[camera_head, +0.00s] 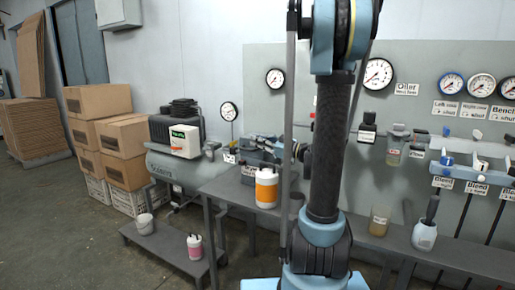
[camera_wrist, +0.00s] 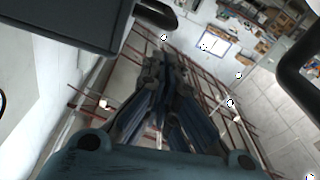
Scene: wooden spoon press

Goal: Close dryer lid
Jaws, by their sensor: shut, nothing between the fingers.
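A small dark grey box (camera_head: 252,174) with a white label stands on the grey bench in the head view, left of my arm. It may be the dryer, but the label is too small to read surely. The head view does not show the gripper.
A white-and-orange container (camera_head: 266,188) stands on the bench in front of the grey box. An air compressor (camera_head: 172,165) stands to the left.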

